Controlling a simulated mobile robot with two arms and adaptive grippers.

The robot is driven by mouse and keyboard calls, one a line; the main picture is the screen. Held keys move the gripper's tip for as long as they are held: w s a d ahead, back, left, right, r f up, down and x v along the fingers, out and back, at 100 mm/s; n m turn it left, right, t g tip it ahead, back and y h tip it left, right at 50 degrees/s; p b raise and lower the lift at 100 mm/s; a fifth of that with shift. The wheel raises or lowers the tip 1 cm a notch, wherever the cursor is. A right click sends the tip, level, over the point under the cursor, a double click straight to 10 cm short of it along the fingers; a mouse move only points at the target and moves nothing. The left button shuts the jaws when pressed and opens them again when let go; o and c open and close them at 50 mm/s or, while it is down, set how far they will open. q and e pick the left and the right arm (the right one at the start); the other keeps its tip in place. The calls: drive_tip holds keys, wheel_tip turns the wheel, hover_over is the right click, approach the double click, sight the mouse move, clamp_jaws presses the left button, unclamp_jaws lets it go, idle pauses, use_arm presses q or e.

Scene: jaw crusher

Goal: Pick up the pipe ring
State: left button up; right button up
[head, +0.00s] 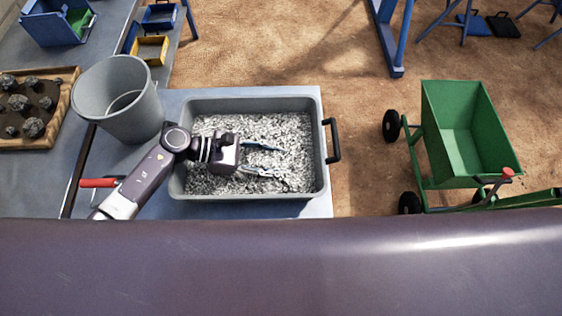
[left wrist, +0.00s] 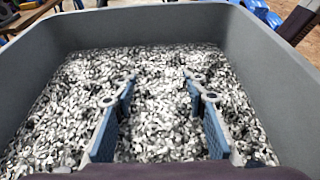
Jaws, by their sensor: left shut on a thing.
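My left gripper (head: 278,162) is over the grey tub (head: 327,135), low above the pale and dark chips (head: 215,122) that fill it. In the left wrist view the two blue-padded fingers of the left gripper (left wrist: 160,88) stand apart, with chips showing in the gap. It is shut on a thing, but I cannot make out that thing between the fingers. I cannot pick out a pipe ring in either view; it may be hidden by the fingers or the chips. My right gripper is not in view.
A grey bucket (head: 88,92) stands left of the tub, close to my left arm. A wooden tray (head: 72,85) of dark rocks lies further left. A red-handled tool (head: 98,183) lies near the arm. A green cart (head: 455,135) stands right, across open sandy floor (head: 350,85).

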use_arm(q)
drive_tip(key=shift+r, duration=0.15)
drive_tip(key=shift+c, duration=0.3)
wheel_tip(320, 180, up, 20)
drive_tip(key=b, duration=0.3)
